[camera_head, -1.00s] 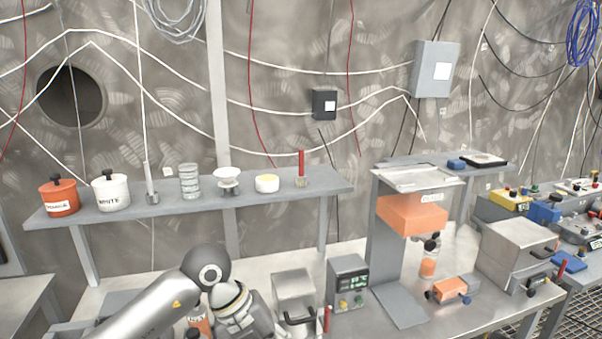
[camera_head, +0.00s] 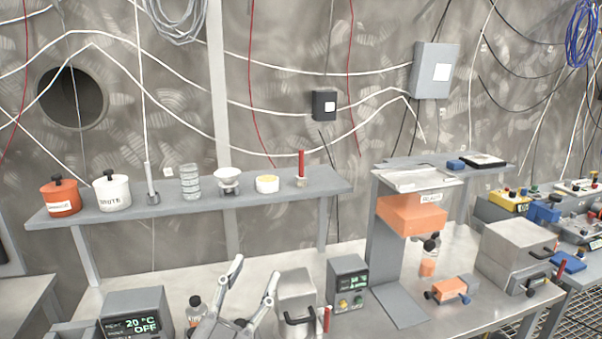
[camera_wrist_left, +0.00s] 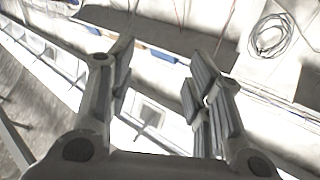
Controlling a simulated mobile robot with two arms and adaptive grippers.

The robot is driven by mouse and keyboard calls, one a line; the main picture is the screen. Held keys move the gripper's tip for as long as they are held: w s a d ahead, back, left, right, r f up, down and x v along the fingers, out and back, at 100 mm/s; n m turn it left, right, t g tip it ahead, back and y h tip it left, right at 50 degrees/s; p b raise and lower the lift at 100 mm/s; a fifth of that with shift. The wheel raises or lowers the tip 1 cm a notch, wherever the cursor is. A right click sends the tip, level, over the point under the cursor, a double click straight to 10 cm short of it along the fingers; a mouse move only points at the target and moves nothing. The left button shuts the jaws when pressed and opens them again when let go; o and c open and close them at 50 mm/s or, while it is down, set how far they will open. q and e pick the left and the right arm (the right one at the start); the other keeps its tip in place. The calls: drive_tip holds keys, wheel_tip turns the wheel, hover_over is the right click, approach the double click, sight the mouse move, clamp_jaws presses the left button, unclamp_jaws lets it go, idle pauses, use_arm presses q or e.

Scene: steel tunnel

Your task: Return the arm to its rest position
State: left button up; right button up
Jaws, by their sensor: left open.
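My left gripper (camera_head: 252,281) shows at the bottom of the head view, low over the bench. Its two fingers are spread apart with nothing between them. In the left wrist view, the open fingers (camera_wrist_left: 160,82) are also apart and empty. A small bottle (camera_head: 194,306) stands just left of the gripper, partly cut off by the picture's bottom edge. My right gripper shows in neither view.
A grey heater box (camera_head: 138,314) reading 20 °C OFF stands left of the gripper. A steel box (camera_head: 296,292) and a display box (camera_head: 348,280) stand close on its right. The shelf (camera_head: 120,214) behind holds an orange pot (camera_head: 61,199) and a white pot (camera_head: 112,193).

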use_arm(q)
drive_tip(key=s+a+f+n+g+y, duration=0.35)
drive_tip(key=a+f+y, duration=0.2)
drive_tip(key=f, duration=0.45)
drive_tip(key=s+a+f+n+g+y, duration=0.35)
drive_tip(key=a+f+g, duration=0.2)
drive_tip(key=f, duration=0.55)
drive_tip(key=s+a+f+g, duration=0.1)
drive_tip(key=s+f+g, duration=0.4)
drive_tip(key=s, duration=0.5)
drive_tip(key=s+f+g, duration=0.4)
drive_tip(key=s+f, duration=0.3)
drive_tip(key=s, duration=0.3)
wheel_tip(320, 180, down, 28)
drive_tip(key=s+g, duration=0.1)
drive_tip(key=s+a+f+g, duration=0.1)
drive_tip(key=s+a+f, duration=0.2)
drive_tip(key=s+f, duration=1.2)
drive_tip(key=shift+s+a+f+b, duration=0.2)
drive_tip(key=shift+s+b, duration=0.25)
drive_tip(key=shift+s, duration=0.2)
